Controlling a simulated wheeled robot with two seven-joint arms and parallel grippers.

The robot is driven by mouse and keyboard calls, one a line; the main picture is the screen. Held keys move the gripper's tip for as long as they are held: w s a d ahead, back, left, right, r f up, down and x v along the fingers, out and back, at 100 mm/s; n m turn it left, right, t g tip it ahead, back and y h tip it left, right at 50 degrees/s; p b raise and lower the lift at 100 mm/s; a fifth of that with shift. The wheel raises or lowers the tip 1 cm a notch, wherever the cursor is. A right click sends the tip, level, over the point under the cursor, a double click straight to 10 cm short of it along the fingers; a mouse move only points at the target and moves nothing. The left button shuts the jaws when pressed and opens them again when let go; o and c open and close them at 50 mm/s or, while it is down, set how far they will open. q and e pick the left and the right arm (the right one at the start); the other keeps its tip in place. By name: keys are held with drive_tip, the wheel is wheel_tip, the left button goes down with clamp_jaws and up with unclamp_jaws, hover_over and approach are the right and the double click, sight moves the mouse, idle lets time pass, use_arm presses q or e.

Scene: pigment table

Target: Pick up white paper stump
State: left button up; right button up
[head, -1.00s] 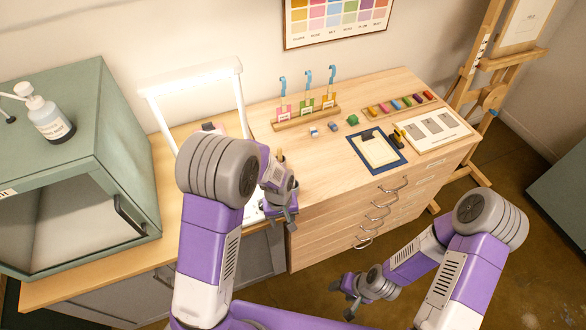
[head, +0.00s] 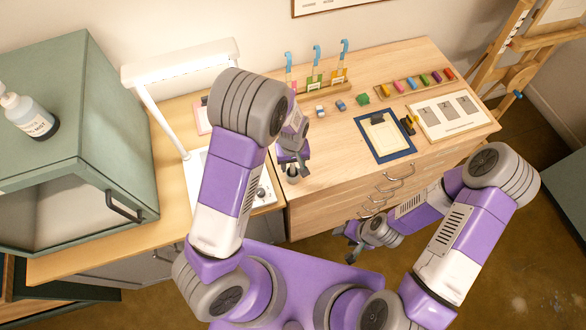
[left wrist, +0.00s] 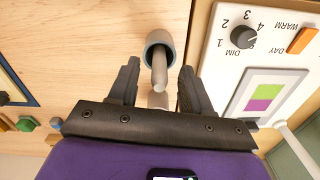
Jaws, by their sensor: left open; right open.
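A pale grey-white stick, which looks like the paper stump (left wrist: 159,72), stands in a small round grey holder (left wrist: 153,40) in the left wrist view. Its near end shows between the spread fingers of my left gripper (left wrist: 160,78), with a gap on both sides. In the head view my left gripper (head: 292,168) is low over the front left part of the wooden drawer top and hides most of the stump and holder. My right gripper (head: 352,240) is open and empty, in front of the drawers.
A white panel with a dial (left wrist: 244,37) lies close beside the holder. A lamp (head: 180,65) stands behind my left arm. A brush rack (head: 325,84), a blue-framed board (head: 384,136), colour blocks and a swatch card (head: 448,116) occupy the drawer top's back and right.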

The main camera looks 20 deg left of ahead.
use_arm(q)
drive_tip(key=shift+f, duration=0.8)
drive_tip(key=shift+c, duration=0.5)
clamp_jaws()
wheel_tip(320, 180, up, 10)
drive_tip(key=shift+r, duration=0.1)
